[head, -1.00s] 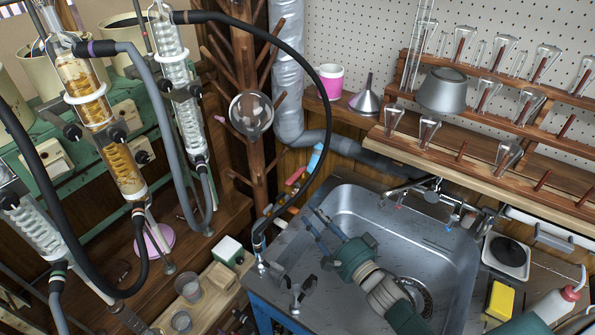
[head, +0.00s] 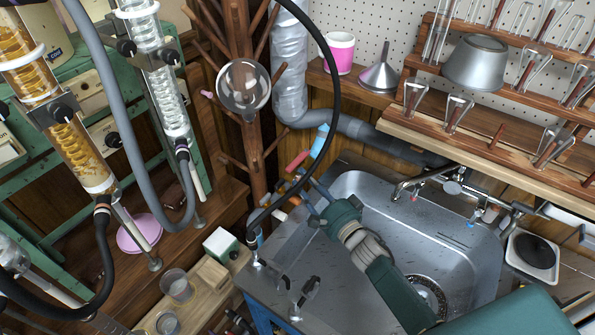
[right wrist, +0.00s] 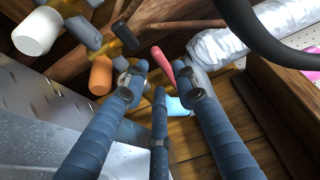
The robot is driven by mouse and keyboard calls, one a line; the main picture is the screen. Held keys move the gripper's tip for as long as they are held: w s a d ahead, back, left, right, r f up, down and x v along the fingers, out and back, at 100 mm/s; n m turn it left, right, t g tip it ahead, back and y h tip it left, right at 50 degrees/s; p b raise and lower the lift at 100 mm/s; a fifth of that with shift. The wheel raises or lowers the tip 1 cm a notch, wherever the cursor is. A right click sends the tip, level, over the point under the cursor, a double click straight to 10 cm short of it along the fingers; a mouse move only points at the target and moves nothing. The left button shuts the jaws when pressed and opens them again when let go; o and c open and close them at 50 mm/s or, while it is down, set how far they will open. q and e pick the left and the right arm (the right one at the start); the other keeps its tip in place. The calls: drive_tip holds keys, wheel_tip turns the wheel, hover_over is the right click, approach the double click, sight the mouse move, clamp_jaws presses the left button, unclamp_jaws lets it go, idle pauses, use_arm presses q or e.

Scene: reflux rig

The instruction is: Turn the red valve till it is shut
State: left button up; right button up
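The red valve handle (head: 297,162) sticks out low on the wall behind the sink, beside the dark tree-like wooden stand. In the right wrist view the red handle (right wrist: 162,64) points up and left, just beyond my fingertips. My right gripper (head: 310,198) reaches over the sink's back left corner towards it. In the right wrist view its blue fingers (right wrist: 161,82) are spread apart, with the handle's near end in line with the gap between them. I cannot tell whether any finger touches it. My left gripper is not in view.
A light blue handle (head: 319,141) sits right beside the red one. White and orange (right wrist: 101,75) fittings lie to the left. A black hose (head: 334,110) hangs close by in front of the wall. The steel sink (head: 375,190) lies below my right arm.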

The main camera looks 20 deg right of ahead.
sight(297, 177)
drive_tip(key=shift+x, duration=2.35)
drive_tip(key=shift+c, duration=0.3)
clamp_jaws()
